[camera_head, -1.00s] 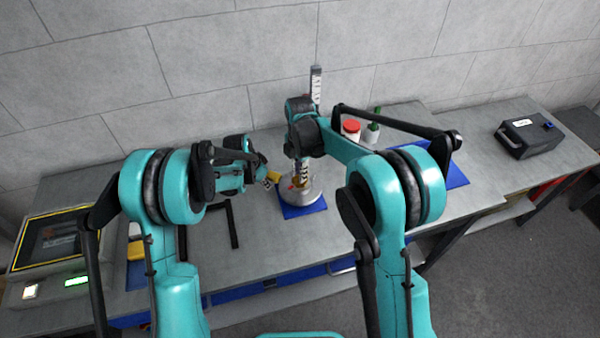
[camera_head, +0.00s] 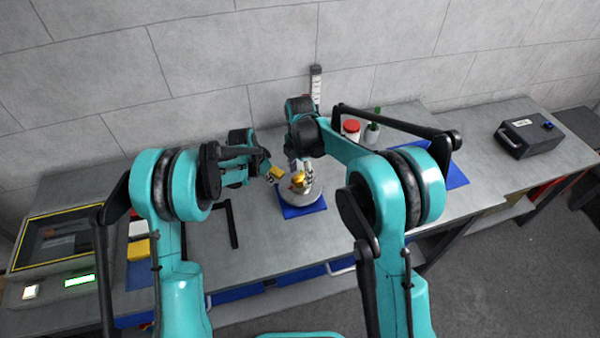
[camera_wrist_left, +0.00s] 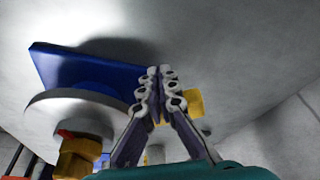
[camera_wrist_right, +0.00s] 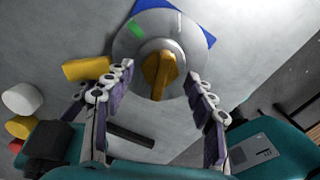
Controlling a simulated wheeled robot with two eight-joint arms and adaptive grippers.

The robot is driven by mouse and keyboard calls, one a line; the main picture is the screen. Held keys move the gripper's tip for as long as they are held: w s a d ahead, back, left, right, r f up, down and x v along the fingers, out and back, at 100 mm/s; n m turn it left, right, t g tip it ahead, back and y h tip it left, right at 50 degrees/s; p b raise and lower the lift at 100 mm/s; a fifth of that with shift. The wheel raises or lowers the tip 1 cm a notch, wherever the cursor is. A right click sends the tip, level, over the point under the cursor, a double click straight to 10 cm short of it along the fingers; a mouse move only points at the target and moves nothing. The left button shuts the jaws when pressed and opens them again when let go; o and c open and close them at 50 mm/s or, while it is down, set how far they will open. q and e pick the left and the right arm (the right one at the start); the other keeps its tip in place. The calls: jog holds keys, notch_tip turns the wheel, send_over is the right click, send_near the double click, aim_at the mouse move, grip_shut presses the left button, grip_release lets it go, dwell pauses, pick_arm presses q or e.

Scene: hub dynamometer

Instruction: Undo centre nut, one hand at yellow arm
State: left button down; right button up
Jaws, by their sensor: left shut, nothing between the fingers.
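The golden centre nut (camera_head: 299,178) stands on a round grey hub (camera_wrist_right: 185,45). The right wrist view shows the nut (camera_wrist_right: 158,75) from above. My right gripper (camera_wrist_right: 161,79) is open, with one finger on each side of the nut and a gap to both. The yellow arm's end (camera_wrist_right: 85,68) shows beside its left finger. In the head view the yellow end (camera_head: 277,172) is left of the hub. My left gripper (camera_wrist_left: 160,72) is shut and empty, close to a yellow piece (camera_wrist_left: 193,103) partly behind its fingers; contact cannot be told.
The hub stands on a blue mat (camera_head: 290,211) on the grey bench. A black angled bar (camera_head: 233,225) lies to the left, and a display box (camera_head: 50,240) stands at far left. A red-lidded jar (camera_head: 351,128) and green bottle (camera_head: 372,130) stand behind right. A black case (camera_head: 530,140) is far right.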

aim_at(300, 174)
jog(key=shift+r, duration=3.75)
